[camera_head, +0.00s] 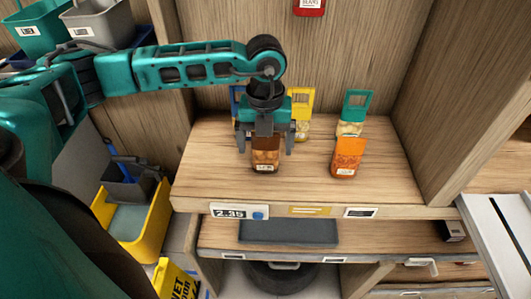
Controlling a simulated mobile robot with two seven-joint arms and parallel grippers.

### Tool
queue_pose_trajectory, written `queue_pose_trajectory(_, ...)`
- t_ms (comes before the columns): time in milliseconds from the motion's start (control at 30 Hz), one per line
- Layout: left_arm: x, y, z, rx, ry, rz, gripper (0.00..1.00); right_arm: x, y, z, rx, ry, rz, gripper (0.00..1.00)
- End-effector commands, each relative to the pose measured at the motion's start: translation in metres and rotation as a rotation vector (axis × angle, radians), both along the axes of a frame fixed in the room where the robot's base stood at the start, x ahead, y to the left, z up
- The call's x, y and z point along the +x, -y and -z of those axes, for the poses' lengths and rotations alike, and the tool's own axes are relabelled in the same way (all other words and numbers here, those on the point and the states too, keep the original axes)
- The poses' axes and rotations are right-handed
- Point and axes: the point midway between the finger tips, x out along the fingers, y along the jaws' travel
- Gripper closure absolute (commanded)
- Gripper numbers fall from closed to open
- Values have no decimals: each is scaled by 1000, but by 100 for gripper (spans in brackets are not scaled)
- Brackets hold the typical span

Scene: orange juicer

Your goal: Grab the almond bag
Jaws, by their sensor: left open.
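A brown bag (265,158) with a small pale label stands at the front of the wooden shelf. It looks like the almond bag, but its label is too small to read. My left gripper (265,148) is open above this bag, with a finger on each side of its upper part. The gripper hides the bag's top, and I cannot tell whether the fingers touch it. My right gripper is not in view.
An orange bag (346,160) stands to the right on the shelf (305,180). Behind are a green-topped bag (352,112), a yellow-topped bag (303,105) and a partly hidden blue one (236,97). A wooden side wall (440,90) bounds the right.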

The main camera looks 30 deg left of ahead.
Motion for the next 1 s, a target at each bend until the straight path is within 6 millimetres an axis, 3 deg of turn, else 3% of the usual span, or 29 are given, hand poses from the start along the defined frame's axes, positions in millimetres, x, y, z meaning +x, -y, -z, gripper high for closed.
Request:
queue_pose_trajectory(300,0,0,5,0,0,1,8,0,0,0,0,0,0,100)
queue_pose_trajectory(900,0,1,5,-1,1,1,66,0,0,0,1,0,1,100)
queue_pose_trajectory(1000,0,0,5,-1,1,1,67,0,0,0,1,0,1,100)
